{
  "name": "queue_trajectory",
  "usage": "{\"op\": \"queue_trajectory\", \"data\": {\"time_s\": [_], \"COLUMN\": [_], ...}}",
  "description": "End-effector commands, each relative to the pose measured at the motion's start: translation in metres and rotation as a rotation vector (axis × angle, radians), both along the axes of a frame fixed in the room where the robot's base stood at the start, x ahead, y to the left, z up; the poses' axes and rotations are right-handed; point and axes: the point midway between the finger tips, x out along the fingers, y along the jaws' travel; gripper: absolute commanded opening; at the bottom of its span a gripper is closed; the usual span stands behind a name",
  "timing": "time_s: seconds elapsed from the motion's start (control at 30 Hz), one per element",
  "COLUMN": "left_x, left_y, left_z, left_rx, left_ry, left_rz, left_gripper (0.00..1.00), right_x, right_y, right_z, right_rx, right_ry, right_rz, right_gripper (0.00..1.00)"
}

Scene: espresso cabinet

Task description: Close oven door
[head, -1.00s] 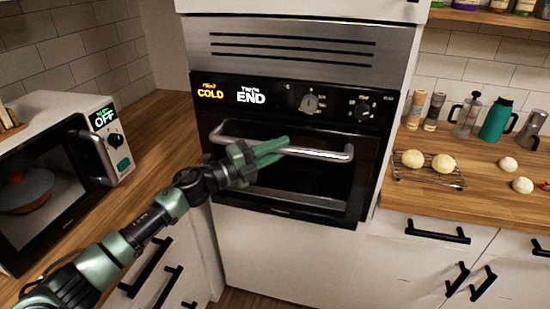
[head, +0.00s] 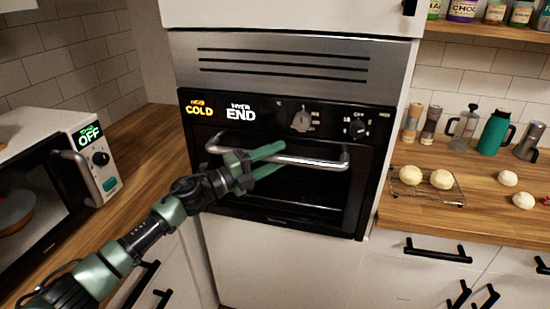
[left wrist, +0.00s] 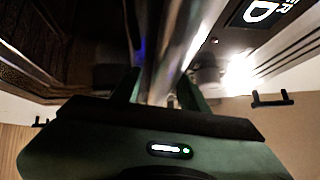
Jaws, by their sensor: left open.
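The oven (head: 280,65) is built into a white cabinet. Its dark glass door (head: 315,190) stands upright or nearly so below the control panel; I cannot tell whether a gap is left. A silvery bar handle (head: 315,161) runs across the top of the door. My left gripper (head: 272,157) is open at the left half of the handle, its green fingers pointing right. In the left wrist view the bright handle bar (left wrist: 165,50) passes between the spread fingers (left wrist: 157,90); contact is unclear. My right gripper is out of view.
A microwave (head: 90,160) stands on the left counter. The right counter holds a rack with dough balls (head: 440,179), loose dough balls (head: 523,200), a green jug (head: 495,132) and a glass press (head: 463,130). Drawers with black handles (head: 438,251) lie below.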

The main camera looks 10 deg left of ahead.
Motion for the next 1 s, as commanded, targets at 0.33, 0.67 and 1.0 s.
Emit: {"op": "queue_trajectory", "data": {"time_s": [0.33, 0.67, 1.0], "left_x": [-0.005, -0.041, -0.052], "left_y": [0.005, 0.044, 0.056], "left_z": [-0.004, -0.014, -0.012], "left_rx": [0.001, 0.003, 0.001], "left_ry": [0.001, 0.003, 0.001], "left_rz": [-0.003, -0.003, -0.003], "left_gripper": [0.43, 0.43, 0.43], "right_x": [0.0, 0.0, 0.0], "right_y": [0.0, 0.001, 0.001], "right_z": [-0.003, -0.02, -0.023], "right_rx": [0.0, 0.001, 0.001], "right_ry": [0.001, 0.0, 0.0], "right_rz": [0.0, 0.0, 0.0], "right_gripper": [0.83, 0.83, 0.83]}}
